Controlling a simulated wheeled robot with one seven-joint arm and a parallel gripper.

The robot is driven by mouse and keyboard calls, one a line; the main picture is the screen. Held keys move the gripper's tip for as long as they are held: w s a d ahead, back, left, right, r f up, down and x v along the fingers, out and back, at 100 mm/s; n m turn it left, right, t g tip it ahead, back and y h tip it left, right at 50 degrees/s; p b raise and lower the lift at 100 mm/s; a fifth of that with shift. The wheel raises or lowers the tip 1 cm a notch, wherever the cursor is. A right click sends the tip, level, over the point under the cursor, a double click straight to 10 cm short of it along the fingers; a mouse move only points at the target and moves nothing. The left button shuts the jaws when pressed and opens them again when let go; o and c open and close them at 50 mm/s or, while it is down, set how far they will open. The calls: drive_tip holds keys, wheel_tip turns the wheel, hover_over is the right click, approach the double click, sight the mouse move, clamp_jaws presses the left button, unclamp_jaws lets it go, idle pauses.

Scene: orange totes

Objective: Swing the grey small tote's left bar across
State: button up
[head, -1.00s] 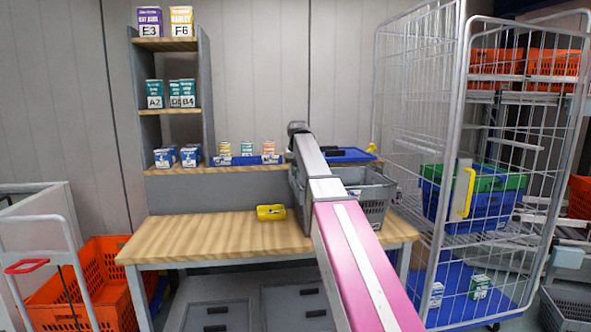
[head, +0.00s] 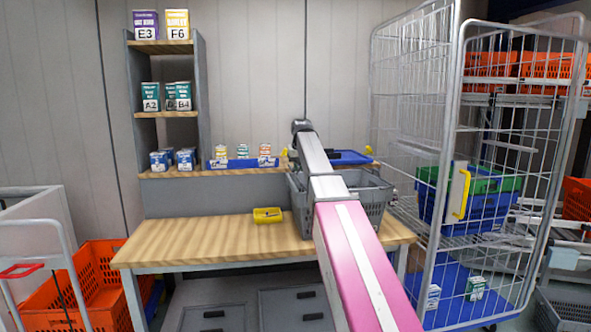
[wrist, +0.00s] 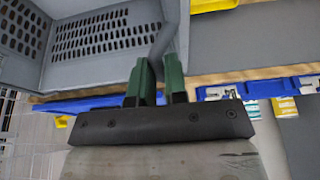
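The grey small tote (head: 370,199) sits on the right part of the wooden bench in the head view, partly behind my arm. In the wrist view its slotted grey wall (wrist: 120,68) fills the upper left. A grey bar (wrist: 168,38) runs down from the top edge and passes between the green fingers of my gripper (wrist: 158,80). The fingers stand a narrow gap apart, about the bar's width, and appear closed on it. In the head view the end of my arm is above the tote's back; the fingers and bar cannot be made out there.
A blue tray (head: 350,157) and a blue bin with small cartons (head: 240,163) are on the ledge behind. A wire cage (head: 450,200) stands close on the right. The bench's left half is clear.

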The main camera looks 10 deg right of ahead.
drive_tip(key=shift+d, duration=0.2)
drive_tip(key=shift+d, duration=0.6)
drive_tip(key=shift+s+d, duration=0.1)
drive_tip(key=shift+d, duration=0.05)
drive_tip(key=shift+o, duration=0.2)
drive_tip(key=shift+d+f, duration=0.15)
drive_tip(key=shift+d, duration=0.65)
